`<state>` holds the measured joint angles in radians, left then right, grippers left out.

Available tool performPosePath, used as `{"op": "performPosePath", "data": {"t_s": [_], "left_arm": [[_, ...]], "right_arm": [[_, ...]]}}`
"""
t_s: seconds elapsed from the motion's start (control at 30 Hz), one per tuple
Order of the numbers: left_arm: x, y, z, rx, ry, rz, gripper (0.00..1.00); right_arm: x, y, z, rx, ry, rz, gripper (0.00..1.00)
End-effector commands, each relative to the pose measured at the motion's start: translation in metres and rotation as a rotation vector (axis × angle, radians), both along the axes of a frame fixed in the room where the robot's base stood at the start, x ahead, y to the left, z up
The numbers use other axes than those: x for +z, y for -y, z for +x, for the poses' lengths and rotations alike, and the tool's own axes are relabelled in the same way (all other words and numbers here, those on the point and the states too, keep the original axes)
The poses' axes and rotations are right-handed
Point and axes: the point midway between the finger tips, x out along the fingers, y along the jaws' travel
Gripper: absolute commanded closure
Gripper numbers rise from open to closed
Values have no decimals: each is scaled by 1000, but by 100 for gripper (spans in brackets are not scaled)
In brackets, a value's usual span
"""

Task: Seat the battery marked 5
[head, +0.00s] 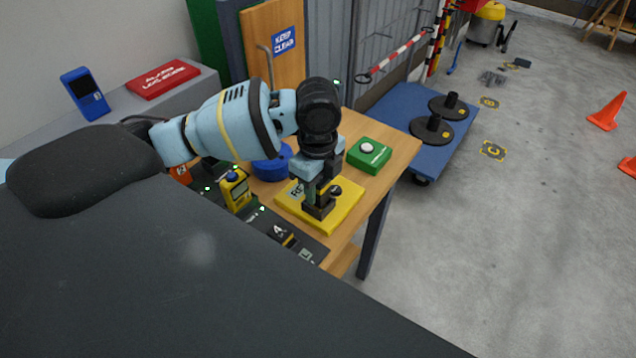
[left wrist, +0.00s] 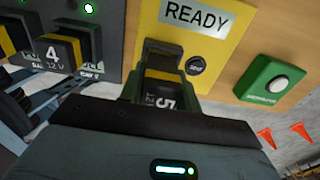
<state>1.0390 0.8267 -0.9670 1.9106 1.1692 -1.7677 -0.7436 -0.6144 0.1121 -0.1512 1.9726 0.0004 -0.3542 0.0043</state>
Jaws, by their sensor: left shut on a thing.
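The battery marked 5 (left wrist: 163,93) is black with a yellow band and shows in the left wrist view between my left gripper's fingers. My left gripper (head: 319,208) is shut on it, low over the yellow pad (head: 345,217) on the wooden table. The yellow pad also shows in the left wrist view (left wrist: 228,42), with a READY plate (left wrist: 198,15) and a small round black knob (left wrist: 196,65). The battery's underside is hidden, so I cannot tell whether it touches the pad. My right gripper is in neither view.
A green box with a white button (head: 369,155) stands behind the pad. A blue round container (head: 271,167) stands left.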

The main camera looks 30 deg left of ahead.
Motion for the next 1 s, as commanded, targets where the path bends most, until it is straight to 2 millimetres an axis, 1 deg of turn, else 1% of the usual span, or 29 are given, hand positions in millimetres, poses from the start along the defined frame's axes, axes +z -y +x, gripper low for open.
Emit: {"op": "performPosePath", "data": {"t_s": [1.0], "left_arm": [[-12, 0, 0, 0, 2, -1, 99]], "right_arm": [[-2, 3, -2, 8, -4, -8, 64]]}}
